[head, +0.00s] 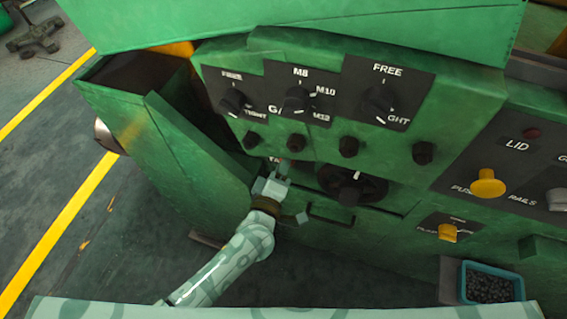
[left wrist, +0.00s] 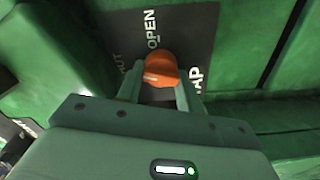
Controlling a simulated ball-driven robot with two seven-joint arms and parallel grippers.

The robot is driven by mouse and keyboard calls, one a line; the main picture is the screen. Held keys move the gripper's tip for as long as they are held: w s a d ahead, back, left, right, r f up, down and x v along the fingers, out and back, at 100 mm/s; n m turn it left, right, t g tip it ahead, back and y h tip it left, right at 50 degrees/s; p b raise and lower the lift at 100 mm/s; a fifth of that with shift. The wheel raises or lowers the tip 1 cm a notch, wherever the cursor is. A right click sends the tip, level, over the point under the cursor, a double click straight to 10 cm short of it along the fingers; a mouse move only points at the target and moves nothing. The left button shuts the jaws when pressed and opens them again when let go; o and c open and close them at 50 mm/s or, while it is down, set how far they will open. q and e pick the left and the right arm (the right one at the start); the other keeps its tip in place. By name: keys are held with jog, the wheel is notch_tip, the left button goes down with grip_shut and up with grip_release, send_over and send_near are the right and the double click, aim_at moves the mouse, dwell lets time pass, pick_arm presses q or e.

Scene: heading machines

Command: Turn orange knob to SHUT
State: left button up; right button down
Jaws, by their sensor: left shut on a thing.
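The orange knob (left wrist: 160,70) sits on a dark label plate (left wrist: 195,45) in the left wrist view. The plate reads OPEN above the knob, letters ending in UT to its upper left, and a partly covered word ending in AP at its right. A white mark on the knob lies on its left side, pointing roughly left, away from OPEN. My left gripper (left wrist: 160,92) is shut on the knob, one finger on each side. In the head view, my left gripper (head: 280,176) is at the machine's lower front and mostly hides the knob. My right gripper is not in view.
A black handwheel (head: 372,186) is just right of the gripper, with a bar handle (head: 331,213) below it. Black dials (head: 297,99) and small knobs (head: 349,146) are above. Yellow buttons (head: 487,183) and a blue bin (head: 490,268) are at right.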

pick_arm(q)
jog(key=shift+f+n, duration=0.15)
jog(key=shift+n, duration=1.25)
jog(key=o, duration=1)
jog(key=p+v, duration=0.1)
jog(key=v, duration=1.5)
jog(key=shift+s+p, duration=0.25)
jog(key=shift+p, duration=0.1)
